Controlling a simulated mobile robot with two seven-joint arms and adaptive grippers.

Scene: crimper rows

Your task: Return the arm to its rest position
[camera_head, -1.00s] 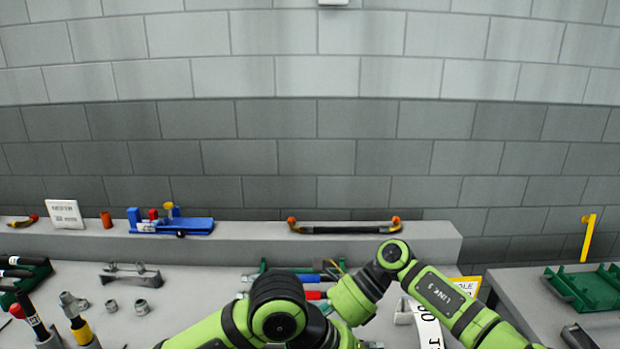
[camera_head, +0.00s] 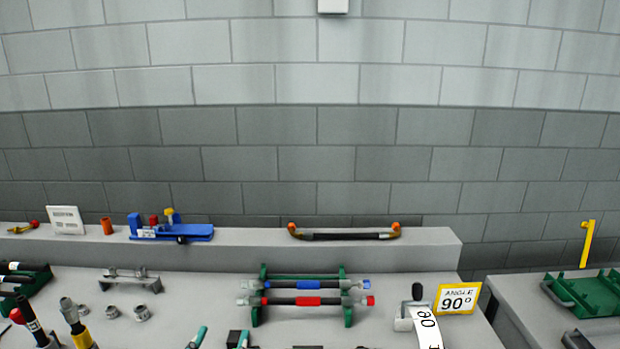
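Neither of my arms shows in the head view now, and both grippers are out of view. A green rack (camera_head: 348,316) stands on the bench in the middle. It bears two dark hoses lying level, one above the other in the picture. The farther hose has a blue sleeve (camera_head: 309,284). The nearer hose has a red sleeve (camera_head: 308,301).
The grey bench (camera_head: 205,285) has a raised ledge with a blue tool (camera_head: 172,232) and an orange-capped hose (camera_head: 345,236). A yellow "ANGLE 90°" sign (camera_head: 458,299) stands at right. A green tray (camera_head: 598,296) sits on the right bench. Dark-handled tools (camera_head: 35,328) stand at left.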

